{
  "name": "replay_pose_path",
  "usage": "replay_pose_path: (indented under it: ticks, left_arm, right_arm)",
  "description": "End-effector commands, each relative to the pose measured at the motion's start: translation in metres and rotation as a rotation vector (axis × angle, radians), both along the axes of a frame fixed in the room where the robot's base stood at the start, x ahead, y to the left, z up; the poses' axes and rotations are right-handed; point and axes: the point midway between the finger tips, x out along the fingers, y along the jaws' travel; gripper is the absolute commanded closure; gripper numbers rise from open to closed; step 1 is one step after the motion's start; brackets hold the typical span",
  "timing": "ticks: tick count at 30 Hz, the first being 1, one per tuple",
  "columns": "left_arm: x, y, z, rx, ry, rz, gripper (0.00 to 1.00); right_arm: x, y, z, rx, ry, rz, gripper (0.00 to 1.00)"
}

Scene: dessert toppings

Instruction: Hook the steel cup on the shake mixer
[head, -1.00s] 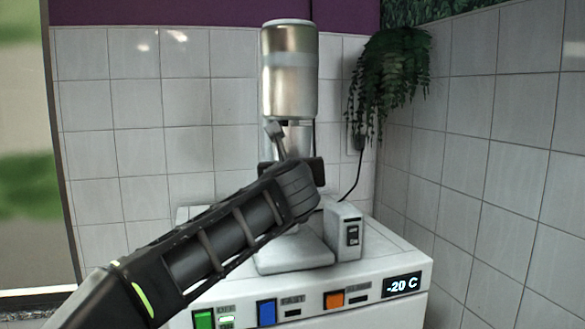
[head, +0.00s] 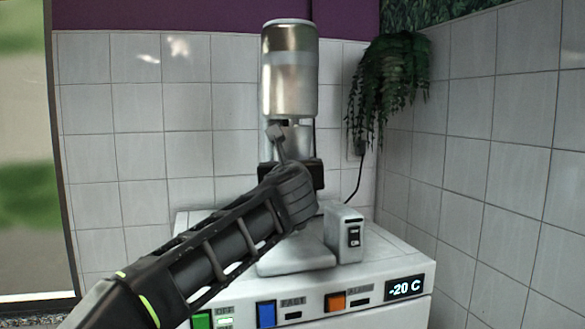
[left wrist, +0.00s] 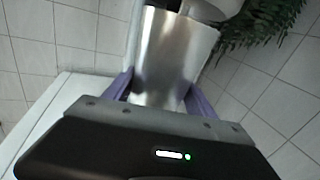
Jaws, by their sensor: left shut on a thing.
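The shake mixer (head: 290,75) stands on a white cabinet, with a shiny cylindrical head at the top and a pale base (head: 297,258) below. The steel cup (head: 299,137) is upright just under the mixer head, mostly hidden by my left gripper in the head view. My left gripper (head: 290,150) is shut on the cup. In the left wrist view, the purple fingers (left wrist: 160,95) hold both sides of the cup (left wrist: 175,50), whose rim is close to the mixer head (left wrist: 212,8). I cannot tell whether the rim is hooked. My right gripper is not in view.
The white cabinet (head: 395,262) has coloured switches and a -20 C display (head: 405,287). A small white box with a switch (head: 344,233) stands right of the mixer base. A hanging plant (head: 392,80) is at the right, and tiled walls close in behind.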

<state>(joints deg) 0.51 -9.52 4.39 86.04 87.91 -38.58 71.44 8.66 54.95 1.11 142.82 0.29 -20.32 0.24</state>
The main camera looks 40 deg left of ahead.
Motion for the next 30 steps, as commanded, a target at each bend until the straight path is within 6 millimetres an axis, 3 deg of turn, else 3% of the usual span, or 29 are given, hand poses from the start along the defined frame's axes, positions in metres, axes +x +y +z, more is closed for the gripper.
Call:
replay_pose_path:
  ticks: [14,15,24,30]
  left_arm:
    - [-0.001,0.0008,-0.0019,0.001,-0.003,0.0,1.0]
    - [-0.001,0.0008,-0.0019,0.001,-0.003,0.0,0.34]
    - [-0.0006,0.0009,-0.0032,0.0,-0.001,0.0,0.1]
    - [0.0,0.001,-0.0052,-0.001,0.002,0.001,0.08]
  right_arm:
    - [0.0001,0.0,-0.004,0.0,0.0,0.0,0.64]
    - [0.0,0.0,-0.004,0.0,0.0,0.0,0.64]
    - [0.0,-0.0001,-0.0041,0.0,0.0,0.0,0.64]
    - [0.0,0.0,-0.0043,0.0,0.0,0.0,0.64]
